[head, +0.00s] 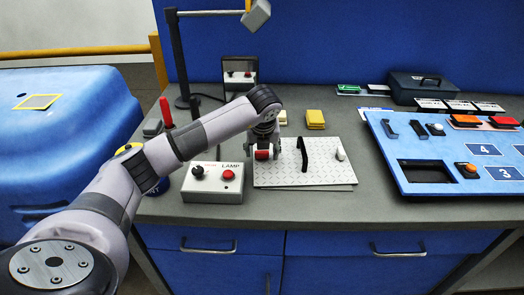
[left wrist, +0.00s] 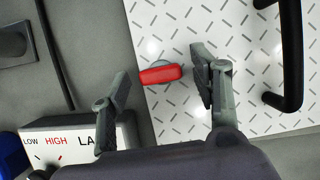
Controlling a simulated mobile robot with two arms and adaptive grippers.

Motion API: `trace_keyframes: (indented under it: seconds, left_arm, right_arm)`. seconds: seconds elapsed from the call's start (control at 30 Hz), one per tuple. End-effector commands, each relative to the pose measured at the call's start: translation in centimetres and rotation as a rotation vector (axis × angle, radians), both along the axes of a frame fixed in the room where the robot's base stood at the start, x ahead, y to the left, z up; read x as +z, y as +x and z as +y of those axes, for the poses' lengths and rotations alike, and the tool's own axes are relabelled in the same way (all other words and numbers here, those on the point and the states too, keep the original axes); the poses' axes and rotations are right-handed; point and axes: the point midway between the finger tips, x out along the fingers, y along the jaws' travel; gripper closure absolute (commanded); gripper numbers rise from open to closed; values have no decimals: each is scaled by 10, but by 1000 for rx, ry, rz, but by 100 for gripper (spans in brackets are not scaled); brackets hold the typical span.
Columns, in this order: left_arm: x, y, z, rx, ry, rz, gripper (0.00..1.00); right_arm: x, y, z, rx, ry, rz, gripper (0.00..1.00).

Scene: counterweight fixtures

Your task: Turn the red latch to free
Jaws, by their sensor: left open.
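The red latch (head: 262,154) is on the left part of a light tread-patterned plate (head: 310,172) on the counter. In the left wrist view the latch (left wrist: 161,74) is a short red bar on a grey round base, lying nearly level across the picture. My left gripper (head: 268,146) is above the latch and hides part of it in the head view. In the left wrist view my left gripper (left wrist: 163,88) is open, with one finger on each side of the latch and apart from it. My right gripper is not in view.
A black handle (head: 303,155) and a white knob (head: 340,154) stand on the plate to the right. The lamp box (head: 212,192) sits close by on the left. A blue panel (head: 395,165) stands further right.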

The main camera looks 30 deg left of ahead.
Motion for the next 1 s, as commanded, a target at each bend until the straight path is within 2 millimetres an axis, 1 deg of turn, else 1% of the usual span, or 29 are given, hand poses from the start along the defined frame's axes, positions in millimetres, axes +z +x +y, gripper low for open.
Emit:
trace_keyframes:
  seconds: [0.17,0.4,0.5,0.6,0.7,1.0]
  left_arm:
    - [28,-8,-6,-2,1,-7,43]
    - [76,-23,-18,-2,1,-7,43]
    - [91,-29,-22,-2,-1,-5,43]
    - [101,-32,-24,0,0,-5,43]
    - [106,-34,-26,0,-1,-3,43]
    - [107,-35,-26,0,-1,-2,43]
  right_arm:
    - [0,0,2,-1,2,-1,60]
    - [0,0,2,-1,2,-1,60]
    - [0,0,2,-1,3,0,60]
    - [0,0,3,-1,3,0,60]
    - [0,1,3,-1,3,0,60]
    - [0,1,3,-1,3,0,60]
